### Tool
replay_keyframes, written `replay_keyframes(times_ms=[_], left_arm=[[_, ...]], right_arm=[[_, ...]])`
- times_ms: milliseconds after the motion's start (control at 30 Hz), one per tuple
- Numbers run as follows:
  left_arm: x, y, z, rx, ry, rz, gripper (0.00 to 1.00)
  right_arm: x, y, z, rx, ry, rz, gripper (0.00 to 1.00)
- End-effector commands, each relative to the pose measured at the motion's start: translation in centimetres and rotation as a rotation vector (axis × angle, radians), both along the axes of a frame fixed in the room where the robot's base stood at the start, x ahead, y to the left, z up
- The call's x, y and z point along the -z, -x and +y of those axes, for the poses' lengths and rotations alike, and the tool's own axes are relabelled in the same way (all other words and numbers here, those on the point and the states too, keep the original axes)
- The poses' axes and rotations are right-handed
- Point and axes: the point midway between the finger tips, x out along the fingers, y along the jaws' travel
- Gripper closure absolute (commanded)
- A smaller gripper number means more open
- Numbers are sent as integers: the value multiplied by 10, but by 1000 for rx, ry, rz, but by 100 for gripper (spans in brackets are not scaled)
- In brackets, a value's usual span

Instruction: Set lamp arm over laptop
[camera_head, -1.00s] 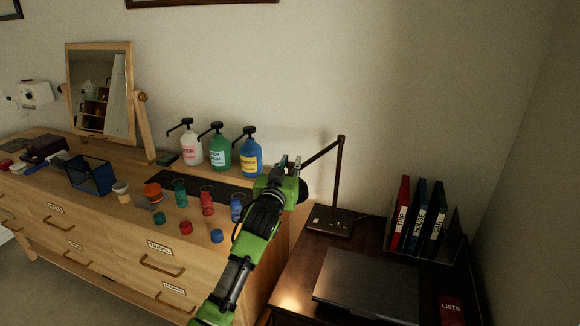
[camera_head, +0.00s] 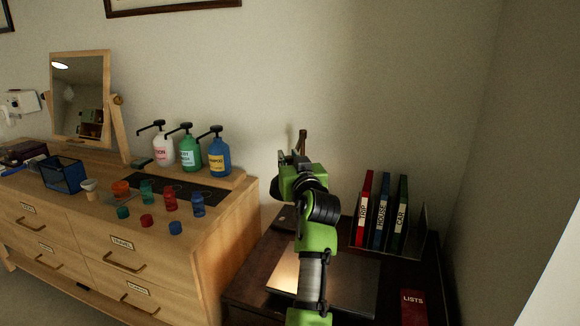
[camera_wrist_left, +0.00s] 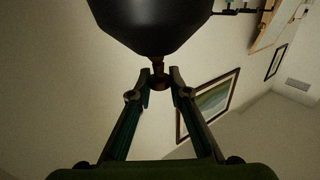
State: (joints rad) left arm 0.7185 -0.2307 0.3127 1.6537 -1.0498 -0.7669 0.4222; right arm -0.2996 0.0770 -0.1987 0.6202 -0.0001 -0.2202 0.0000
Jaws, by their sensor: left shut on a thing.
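The desk lamp is mostly hidden behind my left arm in the head view; the top of its dark post (camera_head: 302,142) and an edge of its base (camera_head: 286,219) show. My left gripper (camera_head: 293,157) is at the lamp's upper part. In the left wrist view the dark lamp shade (camera_wrist_left: 150,25) fills the top, and its narrow neck (camera_wrist_left: 158,68) sits between the fingertips (camera_wrist_left: 160,88), which are shut on it. The closed grey laptop (camera_head: 350,285) lies on the dark desk, partly covered by my forearm. A warm glow falls on its left part. My right gripper is out of view.
A red lists book (camera_head: 413,308) lies at front right. The wooden dresser (camera_head: 190,262) with pump bottles (camera_head: 190,153) and small cups stands left.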

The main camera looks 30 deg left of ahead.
Motion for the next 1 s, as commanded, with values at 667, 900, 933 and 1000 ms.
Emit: replay_keyframes(times_ms=[667,900,933,1000], left_arm=[[-1,0,1,-6,-1,-2,66],[-9,0,0,-5,0,-4,66],[-12,0,1,-6,0,-4,66],[-23,0,1,-6,0,-7,66]], right_arm=[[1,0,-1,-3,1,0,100],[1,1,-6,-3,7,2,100],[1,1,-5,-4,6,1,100],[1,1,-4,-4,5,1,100]])
